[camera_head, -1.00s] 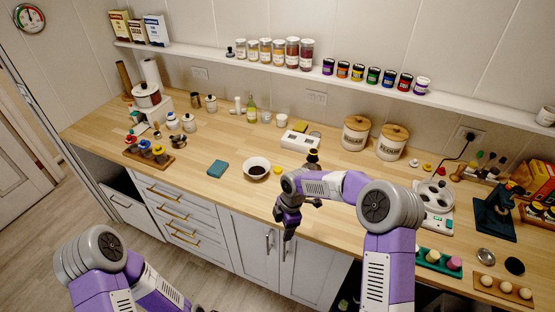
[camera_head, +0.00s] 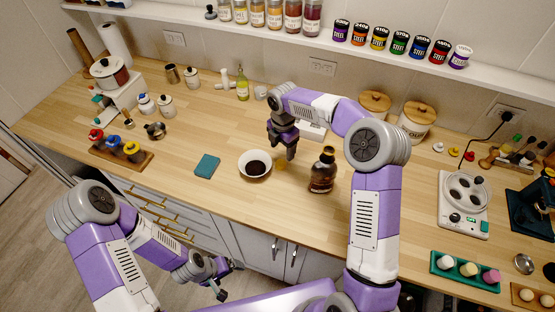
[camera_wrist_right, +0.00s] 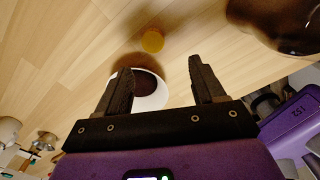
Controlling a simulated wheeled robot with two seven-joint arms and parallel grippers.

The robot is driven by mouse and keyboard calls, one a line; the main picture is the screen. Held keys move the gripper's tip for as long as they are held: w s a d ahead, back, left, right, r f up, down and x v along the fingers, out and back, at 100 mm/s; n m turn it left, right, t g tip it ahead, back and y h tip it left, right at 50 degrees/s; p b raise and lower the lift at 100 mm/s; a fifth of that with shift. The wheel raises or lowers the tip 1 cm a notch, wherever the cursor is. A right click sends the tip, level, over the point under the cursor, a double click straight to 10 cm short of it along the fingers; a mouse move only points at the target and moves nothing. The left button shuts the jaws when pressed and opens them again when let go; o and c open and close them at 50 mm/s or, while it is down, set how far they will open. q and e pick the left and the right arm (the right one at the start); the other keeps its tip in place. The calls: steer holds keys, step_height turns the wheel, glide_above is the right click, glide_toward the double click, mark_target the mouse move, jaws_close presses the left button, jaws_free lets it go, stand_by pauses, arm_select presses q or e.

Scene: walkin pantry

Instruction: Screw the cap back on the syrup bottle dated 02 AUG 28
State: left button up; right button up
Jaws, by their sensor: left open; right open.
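A dark brown syrup bottle (camera_head: 322,172) stands upright on the counter; its date is not legible. My right gripper (camera_head: 286,152) is open and empty above the counter near the cap and bowl. My left gripper (camera_head: 215,284) is open and empty, low in front of the counter.
The white bowl (camera_head: 247,168) with dark contents sits left of the cap. A teal cloth (camera_head: 207,166) lies further left. Counter between cloth and jars is clear.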

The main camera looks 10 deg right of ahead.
mark_target(281, 163)
steer(key=shift+w+f+b, duration=0.15)
steer(key=shift+f+b, duration=0.15)
steer(key=shift+f, duration=0.4)
steer(key=shift+w+f, duration=0.35)
steer(key=shift+w, duration=0.2)
steer(key=shift+s+r, duration=0.25)
steer(key=shift+s, duration=0.05)
step_height(281, 163, down, 2)
steer(key=shift+w+f, duration=0.15)
arm_select(q)
steer(key=shift+w+f, duration=0.3)
steer(key=shift+f, duration=0.2)
steer(key=shift+w+f, duration=0.25)
steer(key=shift+f, duration=0.2)
arm_select(e)
steer(key=shift+f, duration=0.1)
step_height(281, 163, down, 5)
steer(key=shift+a+f+b, duration=0.1)
steer(key=shift+f+b, duration=0.05)
steer(key=shift+b, duration=0.3)
arm_select(q)
steer(key=shift+f, duration=0.25)
